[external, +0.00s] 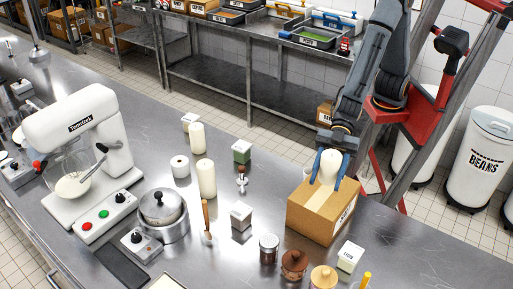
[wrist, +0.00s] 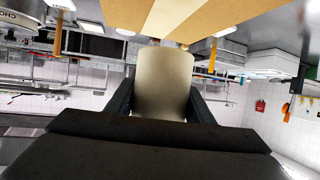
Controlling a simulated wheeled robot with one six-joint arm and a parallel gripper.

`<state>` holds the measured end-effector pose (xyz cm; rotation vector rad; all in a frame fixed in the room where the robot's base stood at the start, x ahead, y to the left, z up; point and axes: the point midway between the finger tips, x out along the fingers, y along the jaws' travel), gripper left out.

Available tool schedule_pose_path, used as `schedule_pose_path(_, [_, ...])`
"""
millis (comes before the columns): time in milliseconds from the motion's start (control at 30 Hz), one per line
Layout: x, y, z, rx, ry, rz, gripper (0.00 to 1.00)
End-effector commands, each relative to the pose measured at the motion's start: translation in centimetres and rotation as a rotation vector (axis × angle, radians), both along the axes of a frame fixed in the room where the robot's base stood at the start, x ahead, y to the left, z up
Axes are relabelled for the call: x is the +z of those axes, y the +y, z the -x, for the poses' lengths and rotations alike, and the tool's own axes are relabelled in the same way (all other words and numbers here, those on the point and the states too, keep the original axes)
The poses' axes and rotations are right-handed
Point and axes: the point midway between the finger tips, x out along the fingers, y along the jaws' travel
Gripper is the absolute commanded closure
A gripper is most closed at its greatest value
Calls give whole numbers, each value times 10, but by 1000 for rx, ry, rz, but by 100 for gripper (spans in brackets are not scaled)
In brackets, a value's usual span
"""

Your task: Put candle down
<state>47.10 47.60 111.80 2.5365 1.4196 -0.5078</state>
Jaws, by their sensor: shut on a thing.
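My gripper (external: 328,180) is shut on a cream candle (external: 330,163), with a blue finger on each side of it. In the external view the candle is upright over the taped top of a cardboard box (external: 311,221). In the wrist view the candle (wrist: 162,84) stands between the two dark fingers, its end close to the box's brown and cream surface (wrist: 170,18). I cannot tell whether the candle touches the box. Two other cream candles, one farther back (external: 197,138) and one nearer (external: 206,178), stand upright on the steel table.
A white stand mixer (external: 85,125) and a lidded pot (external: 162,210) stand at the left. A white roll (external: 180,166), small boxes (external: 241,215) and jars (external: 269,248) crowd the middle and front. The steel table (external: 420,245) is bare right of the cardboard box.

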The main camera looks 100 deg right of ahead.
Motion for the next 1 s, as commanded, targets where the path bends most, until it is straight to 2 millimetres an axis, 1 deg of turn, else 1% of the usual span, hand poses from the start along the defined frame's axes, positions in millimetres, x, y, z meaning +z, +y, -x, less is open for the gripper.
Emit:
schedule_pose_path(167, [-13,0,0,1,1,1,82])
schedule_pose_path(300, [-33,0,0,1,2,0,82])
schedule_pose_path(400, [-42,0,0,0,0,0,82])
schedule_pose_path(500, [-46,0,0,0,-1,-2,82])
schedule_pose_path(733, [-46,0,-1,0,-2,-2,82])
schedule_pose_path(867, [-50,0,-1,0,-2,-2,82])
schedule_pose_path(900, [-50,0,0,0,-2,-1,49])
schedule_pose_path(1000, [-49,0,0,0,-2,-1,34])
